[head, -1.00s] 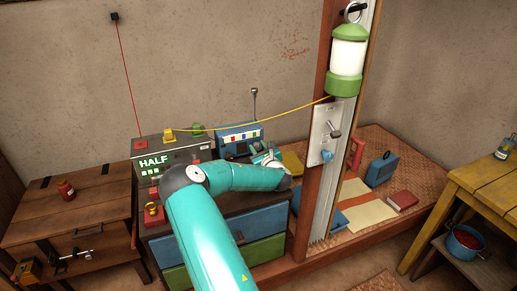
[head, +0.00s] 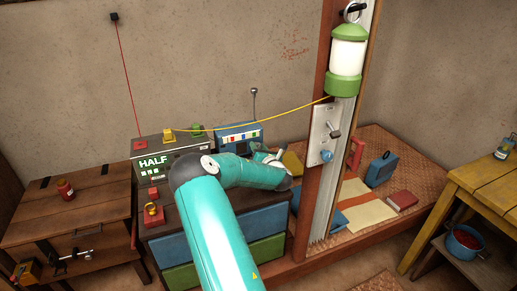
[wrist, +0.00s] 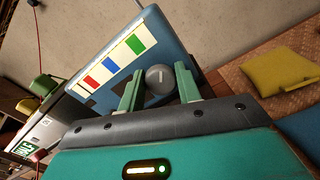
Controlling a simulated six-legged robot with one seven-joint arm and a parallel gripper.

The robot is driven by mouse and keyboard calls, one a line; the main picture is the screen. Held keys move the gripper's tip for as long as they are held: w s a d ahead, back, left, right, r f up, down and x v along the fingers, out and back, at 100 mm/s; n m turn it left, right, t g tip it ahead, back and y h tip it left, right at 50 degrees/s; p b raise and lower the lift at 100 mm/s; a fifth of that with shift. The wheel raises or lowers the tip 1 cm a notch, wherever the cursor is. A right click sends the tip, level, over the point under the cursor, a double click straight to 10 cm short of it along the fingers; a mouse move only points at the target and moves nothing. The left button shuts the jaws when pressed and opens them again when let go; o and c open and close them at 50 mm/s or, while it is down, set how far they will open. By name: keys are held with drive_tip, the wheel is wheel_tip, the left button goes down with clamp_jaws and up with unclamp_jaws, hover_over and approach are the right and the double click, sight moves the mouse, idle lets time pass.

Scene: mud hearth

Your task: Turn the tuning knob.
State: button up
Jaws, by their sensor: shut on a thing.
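The tuning knob (wrist: 160,79) is a small grey round knob with a pale pointer line, on the front of the blue radio (wrist: 146,20). My gripper (wrist: 159,84) is shut on the knob, with one green finger on each side of it. The wrist view is tilted against the radio. In the head view the radio (head: 240,131) stands at the back of the drawer chest, with its aerial up. There my gripper (head: 257,153) is at the radio's lower right, and the knob is hidden.
A grey box (head: 183,142) with a lit HALF display stands left of the radio. A yellow cord (head: 270,118) runs from it to a green lantern (head: 346,57) on the post at right. A yellow cushion (head: 292,162) lies on the bed behind.

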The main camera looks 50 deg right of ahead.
drive_tip(key=shift+f+m, duration=0.1)
drive_tip(key=shift+m, duration=1.6)
drive_tip(key=o, duration=1)
drive_tip(key=shift+c, duration=0.2)
drive_tip(key=shift+s, duration=0.1)
drive_tip(key=v, duration=0.7)
drive_tip(key=shift+s+a, duration=0.1)
drive_tip(key=shift+s, duration=0.05)
